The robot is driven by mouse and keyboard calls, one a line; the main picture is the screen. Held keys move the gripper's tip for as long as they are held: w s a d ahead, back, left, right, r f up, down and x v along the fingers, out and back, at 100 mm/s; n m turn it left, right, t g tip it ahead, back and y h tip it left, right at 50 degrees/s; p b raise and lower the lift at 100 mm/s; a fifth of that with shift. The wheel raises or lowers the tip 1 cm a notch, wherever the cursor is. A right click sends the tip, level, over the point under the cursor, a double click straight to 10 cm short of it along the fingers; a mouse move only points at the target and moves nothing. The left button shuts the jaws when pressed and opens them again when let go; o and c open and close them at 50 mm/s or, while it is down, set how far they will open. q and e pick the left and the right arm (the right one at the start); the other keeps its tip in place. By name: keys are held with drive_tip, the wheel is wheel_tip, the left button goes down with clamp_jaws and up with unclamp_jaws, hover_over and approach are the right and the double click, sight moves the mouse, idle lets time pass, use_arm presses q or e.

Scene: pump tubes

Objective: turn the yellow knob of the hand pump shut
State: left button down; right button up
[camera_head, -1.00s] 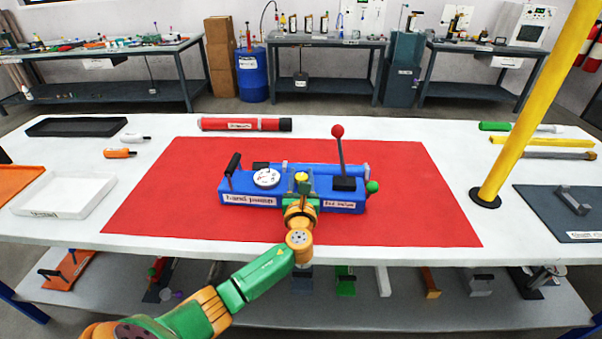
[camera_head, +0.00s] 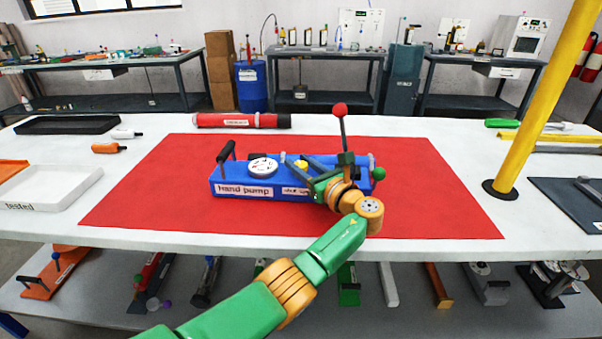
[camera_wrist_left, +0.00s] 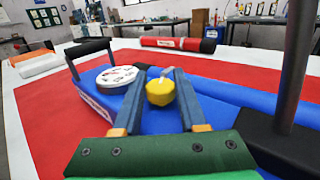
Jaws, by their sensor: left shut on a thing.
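The hand pump (camera_head: 229,177) is a blue block labelled "hand pump" on the red mat (camera_head: 160,205). Its yellow knob (camera_head: 302,164) sits on top, right of the white round gauge (camera_head: 262,165). In the left wrist view the knob (camera_wrist_left: 160,92) lies between the two blue-grey fingers, with a pale mark on its top. My left gripper (camera_head: 297,160) comes in from the right front, turned at a slant, and is shut on the knob. The gripper and wrist hide the pump's right front and part of its label. My right gripper is not in view.
The red-balled lever (camera_head: 341,125) stands close behind my left wrist, and a green ball (camera_head: 379,173) sits at the pump's right end. A black handle (camera_head: 226,150) stands at its left. A yellow post (camera_head: 534,100) rises at the right. The mat's left part is clear.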

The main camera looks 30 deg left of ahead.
sight(305, 167)
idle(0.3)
use_arm(q)
drive_tip(key=c, duration=0.7)
unclamp_jaws()
drive_tip(key=shift+c, duration=0.2)
drive_tip(key=v, duration=0.7)
drive_tip(key=shift+d+p, duration=0.1)
drive_tip(key=shift+p, duration=0.2)
